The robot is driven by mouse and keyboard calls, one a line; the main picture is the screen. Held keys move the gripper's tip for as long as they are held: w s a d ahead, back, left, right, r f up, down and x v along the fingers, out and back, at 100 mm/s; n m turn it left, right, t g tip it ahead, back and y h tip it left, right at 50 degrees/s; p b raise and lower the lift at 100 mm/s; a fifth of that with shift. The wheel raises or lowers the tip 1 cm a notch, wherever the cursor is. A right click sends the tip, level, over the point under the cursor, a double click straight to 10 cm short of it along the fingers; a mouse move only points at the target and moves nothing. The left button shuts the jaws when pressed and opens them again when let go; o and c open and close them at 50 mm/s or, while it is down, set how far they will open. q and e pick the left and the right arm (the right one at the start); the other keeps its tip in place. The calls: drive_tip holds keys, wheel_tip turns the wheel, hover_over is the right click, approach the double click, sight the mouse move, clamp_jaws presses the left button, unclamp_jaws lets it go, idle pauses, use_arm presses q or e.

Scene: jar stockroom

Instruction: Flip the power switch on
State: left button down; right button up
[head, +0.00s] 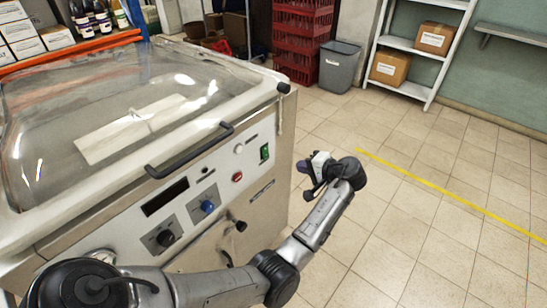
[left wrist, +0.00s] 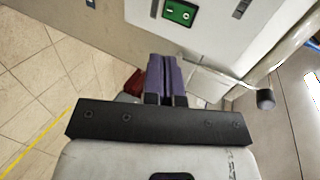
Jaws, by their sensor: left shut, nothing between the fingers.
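The power switch (head: 265,152) is a small green rocker on the right end of the machine's light front panel. It also shows at the top of the left wrist view (left wrist: 180,12), with white markings. I cannot tell which side is pressed. My left gripper (head: 303,166) is to the right of the switch in the head view, apart from the panel. Its purple fingers (left wrist: 166,78) are together and empty in the left wrist view, below the switch. My right gripper is out of view.
The machine has a clear lid (head: 60,95), a dark handle bar (head: 190,152), a red button (head: 237,177) and knobs. Red crates (head: 300,35), a grey bin (head: 339,65) and a shelf with boxes (head: 390,67) stand behind. The tiled floor at right is clear.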

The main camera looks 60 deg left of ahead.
use_arm(q)
drive_tip(key=shift+w, duration=0.1)
idle(0.3)
drive_tip(key=b, duration=0.1)
approach(265, 152)
drive_tip(key=a+f, duration=0.4)
drive_tip(key=f, duration=0.1)
drive_tip(key=shift+s+a+f, duration=0.2)
drive_tip(key=shift+s+a, duration=0.6)
drive_tip(key=shift+a, duration=0.2)
